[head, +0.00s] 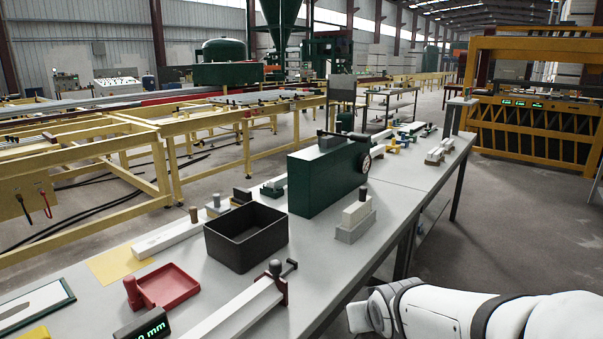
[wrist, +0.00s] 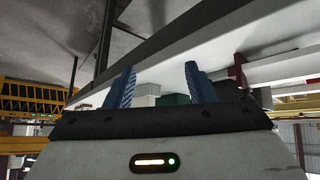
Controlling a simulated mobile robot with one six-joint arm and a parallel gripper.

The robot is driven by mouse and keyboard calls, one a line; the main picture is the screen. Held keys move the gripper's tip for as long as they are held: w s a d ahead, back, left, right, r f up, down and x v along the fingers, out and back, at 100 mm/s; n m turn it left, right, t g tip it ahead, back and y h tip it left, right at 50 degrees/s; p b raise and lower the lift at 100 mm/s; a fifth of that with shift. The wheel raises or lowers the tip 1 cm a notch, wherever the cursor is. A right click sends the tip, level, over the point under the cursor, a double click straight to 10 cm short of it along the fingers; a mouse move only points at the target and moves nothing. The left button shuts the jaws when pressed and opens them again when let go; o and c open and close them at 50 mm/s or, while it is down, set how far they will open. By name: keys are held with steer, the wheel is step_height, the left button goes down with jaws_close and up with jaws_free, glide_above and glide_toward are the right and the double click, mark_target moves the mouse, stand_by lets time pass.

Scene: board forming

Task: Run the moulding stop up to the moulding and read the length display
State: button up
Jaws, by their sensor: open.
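A dark red stop with a black knob (head: 276,272) sits at the far end of a pale rail (head: 232,312) on the bench; it seems to be the moulding stop. A black display (head: 143,329) beside the rail shows green figures ending in "0 mm", cut off by the picture edge. A long white bar (head: 168,237) farther back may be the moulding; I cannot tell. My gripper (wrist: 161,78) is open and empty in the wrist view, its blue fingers apart, close to the bench edge. A dark red part (wrist: 238,72) shows right of the fingers. The head view does not show the fingers.
A black bin (head: 246,240), a red tray (head: 166,287) and a green machine (head: 328,178) stand on the bench. A pale block on a grey base (head: 356,219) stands near the front edge. The floor right of the bench (head: 500,220) is clear.

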steer(key=s+d+r+m+g+p, duration=0.1)
steer(key=s+g, duration=0.4)
steer(key=s, duration=0.8)
steer(key=shift+s+d+r+m+g+p, duration=0.3)
steer(key=shift+s+d+r+p, duration=0.15)
steer(key=shift+r, duration=0.45)
